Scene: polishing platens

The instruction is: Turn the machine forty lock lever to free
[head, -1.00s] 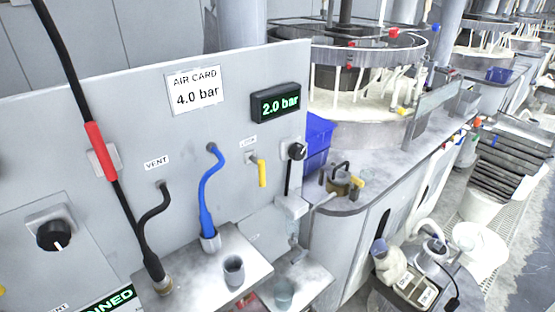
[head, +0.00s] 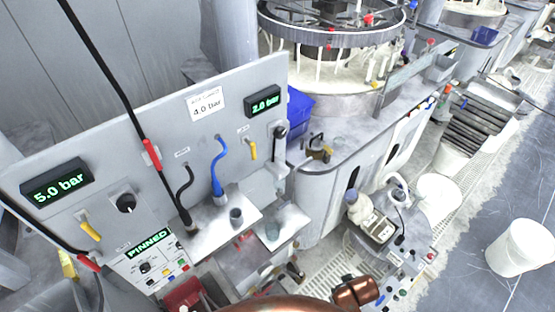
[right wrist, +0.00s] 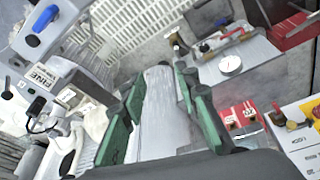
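A yellow lever (head: 253,149) hangs down from the grey wall panel in the head view, under a small label too blurred to read now. A second yellow lever (head: 90,229) sits slanted below the 5.0 bar display. I cannot tell from a machine number which lever belongs to machine forty. A green-lit display (head: 150,244) reads PINNED. My right gripper (right wrist: 158,80) shows in the right wrist view with its green fingers apart. A pale grey surface shows between them; I see no grip on it. My left gripper is out of view.
A black knob (head: 126,203), blue hose (head: 217,170) and black hose (head: 184,188) are on the panel. A 2.0 bar display (head: 263,102) is near its right edge. A white bucket (head: 522,247) stands on the floor at right.

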